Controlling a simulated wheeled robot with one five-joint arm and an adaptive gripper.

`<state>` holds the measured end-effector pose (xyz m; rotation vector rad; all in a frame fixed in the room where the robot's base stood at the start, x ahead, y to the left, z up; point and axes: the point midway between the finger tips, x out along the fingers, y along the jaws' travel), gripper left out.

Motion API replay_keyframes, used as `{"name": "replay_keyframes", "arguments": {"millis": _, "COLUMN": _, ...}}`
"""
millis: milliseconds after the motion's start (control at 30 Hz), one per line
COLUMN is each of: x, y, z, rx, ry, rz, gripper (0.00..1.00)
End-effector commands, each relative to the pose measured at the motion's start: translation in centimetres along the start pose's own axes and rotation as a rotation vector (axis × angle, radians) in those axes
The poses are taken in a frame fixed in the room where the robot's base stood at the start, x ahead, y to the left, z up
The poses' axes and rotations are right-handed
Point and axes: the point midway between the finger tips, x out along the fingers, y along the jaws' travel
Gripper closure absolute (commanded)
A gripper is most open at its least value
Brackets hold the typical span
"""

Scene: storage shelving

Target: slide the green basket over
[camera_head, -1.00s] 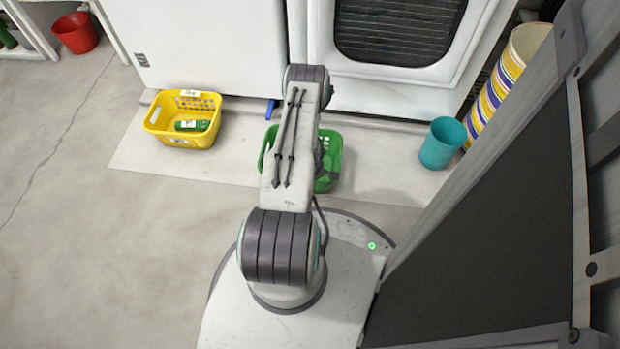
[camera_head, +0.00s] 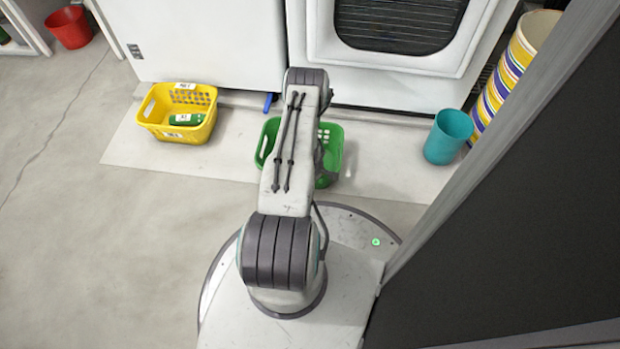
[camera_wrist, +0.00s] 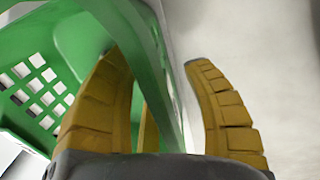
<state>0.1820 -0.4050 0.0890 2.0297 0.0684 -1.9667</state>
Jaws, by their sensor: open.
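The green basket (camera_head: 331,148) stands on the pale floor strip in front of the white appliances. In the head view my arm covers its middle, so only its left and right parts show. In the wrist view the green basket (camera_wrist: 85,35) fills the left side, with its perforated wall at far left. My gripper (camera_wrist: 155,60) is open, its two yellow-brown fingers apart. A green basket wall runs between them, with the left finger on the basket's inner side and the right finger outside. A gap shows between the right finger and the wall. My gripper is hidden in the head view.
A yellow basket (camera_head: 150,108) holding a green item stands to the left, with clear floor between the baskets. A teal cup (camera_head: 448,137) and a striped bin (camera_head: 513,70) stand to the right. A large dark panel (camera_head: 510,220) fills the right. A red bucket (camera_head: 68,27) is far left.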

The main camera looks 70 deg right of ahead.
Motion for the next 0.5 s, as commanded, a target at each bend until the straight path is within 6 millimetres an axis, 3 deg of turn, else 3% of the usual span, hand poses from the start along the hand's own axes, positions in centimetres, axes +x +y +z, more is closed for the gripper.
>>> {"name": "replay_keyframes", "arguments": {"millis": 133, "x": -0.02, "y": -0.01, "z": 0.00, "rx": 0.000, "ry": 0.000, "rz": 0.000, "gripper": 0.53}}
{"name": "replay_keyframes", "arguments": {"millis": 500, "x": -0.02, "y": -0.02, "z": 0.00, "rx": 0.000, "ry": 0.000, "rz": 0.000, "gripper": 0.86}}
